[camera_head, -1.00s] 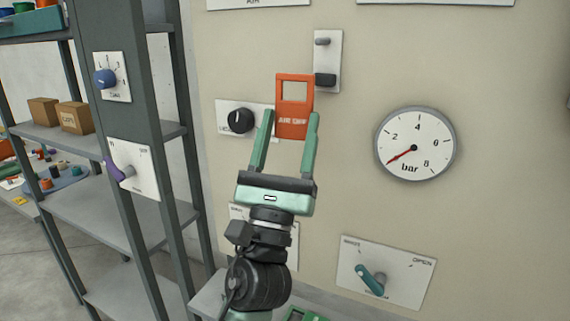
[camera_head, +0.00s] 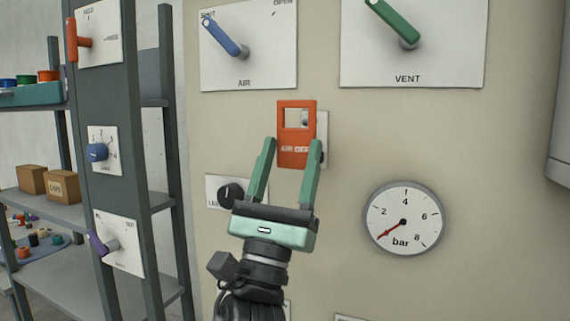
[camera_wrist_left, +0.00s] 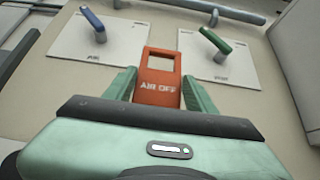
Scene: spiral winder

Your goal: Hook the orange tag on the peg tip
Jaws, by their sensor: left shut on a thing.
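The orange tag (camera_head: 297,158) reads "AIR OFF" and has a square window in its upper part. My left gripper (camera_head: 292,147) is shut on the tag's lower part, one finger at each side, and holds it upright. In the left wrist view the tag (camera_wrist_left: 158,92) stands between the green fingers. A pale peg plate (camera_head: 323,138) on the wall is mostly hidden behind the tag. A small grey part, probably the peg, shows through the window's right side. I cannot tell whether the tag touches it. My right gripper is not in view.
On the wall are the AIR panel with a blue lever (camera_head: 225,38), the VENT panel with a green lever (camera_head: 395,25), and a bar gauge (camera_head: 404,219). A grey shelf rack (camera_head: 115,160) stands at the left.

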